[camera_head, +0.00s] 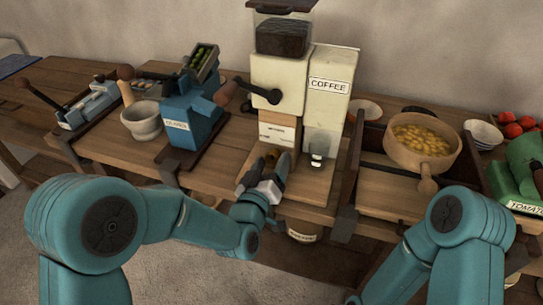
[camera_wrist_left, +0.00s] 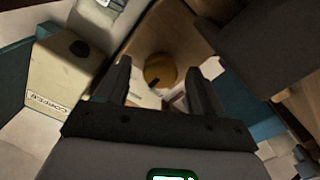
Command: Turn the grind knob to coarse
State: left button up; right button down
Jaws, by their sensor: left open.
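A cream coffee grinder (camera_head: 277,85) with a dark hopper stands at the back centre beside a tall cream box marked COFFEE (camera_head: 327,100). In the left wrist view, a round yellow-brown knob (camera_wrist_left: 159,70) with a dark mark at its lower edge shows between and beyond my two fingers. In the head view, a small brown round part (camera_head: 272,156), likely this knob, sits low on the grinder. My left gripper (camera_head: 266,172) is open in front of it, its fingers (camera_wrist_left: 158,80) apart to either side of the knob. Contact cannot be told. My right gripper is out of view.
A blue machine (camera_head: 190,115) and a grey mortar (camera_head: 143,121) stand to the left. A pan of yellow food (camera_head: 421,140) and a green machine labelled TOMATO (camera_head: 522,165) stand to the right. The grinder's crank handle (camera_head: 227,94) sticks out leftward.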

pick_arm(q)
jog(key=shift+w+d, duration=0.1)
jog(key=shift+w, duration=0.25)
jog(key=c, duration=1.1)
jog(key=shift+o, duration=0.3)
jog(key=shift+f+m+b, duration=0.2)
jog(key=shift+m+b, duration=0.4)
jog(key=shift+b, duration=0.3)
jog(key=m+b, duration=0.6)
jog(key=m, duration=0.1)
jog(key=shift+m, duration=0.3)
jog(key=shift+r+m+b, duration=0.15)
jog(key=shift+m+b, duration=0.65)
jog(key=shift+m, duration=0.7)
